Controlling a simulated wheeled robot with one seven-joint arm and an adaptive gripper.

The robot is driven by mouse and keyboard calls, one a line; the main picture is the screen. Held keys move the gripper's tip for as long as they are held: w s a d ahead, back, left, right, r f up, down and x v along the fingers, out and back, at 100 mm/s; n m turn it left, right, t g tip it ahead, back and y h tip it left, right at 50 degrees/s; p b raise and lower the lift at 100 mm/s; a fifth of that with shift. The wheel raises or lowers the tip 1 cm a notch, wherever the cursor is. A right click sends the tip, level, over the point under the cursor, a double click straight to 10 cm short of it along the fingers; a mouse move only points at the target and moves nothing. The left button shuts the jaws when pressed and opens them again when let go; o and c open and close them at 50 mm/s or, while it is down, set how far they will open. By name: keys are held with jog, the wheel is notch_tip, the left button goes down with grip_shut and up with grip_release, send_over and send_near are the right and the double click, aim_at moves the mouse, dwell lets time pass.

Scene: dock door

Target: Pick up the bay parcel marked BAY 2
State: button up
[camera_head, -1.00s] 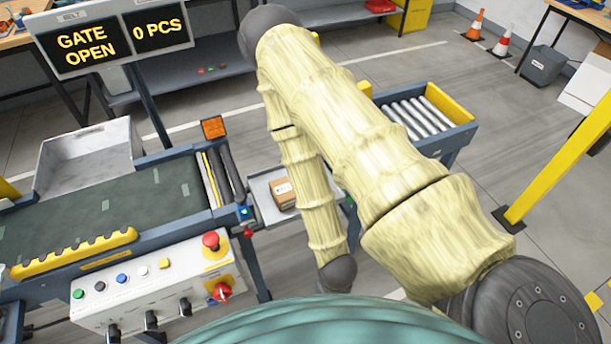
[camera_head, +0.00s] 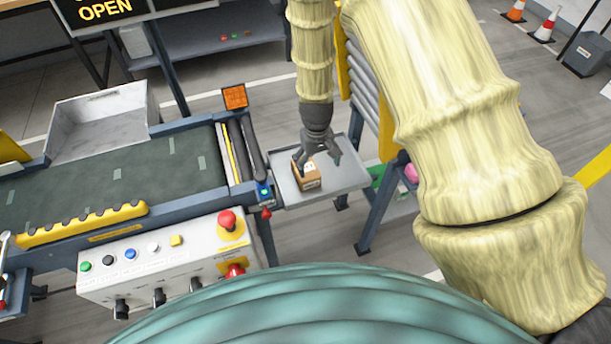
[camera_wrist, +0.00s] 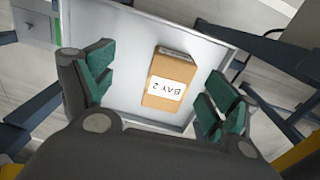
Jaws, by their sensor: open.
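The bay parcel is a small brown box (camera_wrist: 171,78) with a white label that reads BAY 2, upside down in the wrist view. It rests on a grey tray (camera_head: 347,182) at the end of the conveyor, and the box also shows in the head view (camera_head: 307,179). My gripper (camera_wrist: 157,95) is open, its green-padded fingers apart on the left and right of the parcel in the wrist view. In the head view my gripper (camera_head: 320,160) is right over the parcel, one finger overlapping it. I cannot tell whether it touches.
The conveyor belt (camera_head: 115,180) lies left of the tray, with an orange marker (camera_head: 234,97) at its end. A control box (camera_head: 165,262) with a red button stands in front. A roller rack (camera_head: 362,85) is behind, partly hidden by my arm. The tray has a raised rim.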

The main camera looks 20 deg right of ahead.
aim_at(306, 167)
jog(key=w+a+r, duration=0.2)
jog(key=w+r, duration=0.1)
jog(key=w, duration=0.1)
jog(key=shift+y, duration=0.3)
jog(key=shift+s+d+f, duration=0.1)
jog(key=shift+f, duration=2.5)
jog(key=shift+w+a+f+p, duration=0.15)
jog(key=shift+f+p, duration=0.3)
jog(key=shift+f, duration=0.85)
jog(key=shift+w+a+f+p, duration=0.1)
jog(key=shift+f+p, duration=0.3)
jog(key=shift+f, duration=0.85)
jog(key=shift+c, duration=0.3)
jog(key=c, duration=1.2)
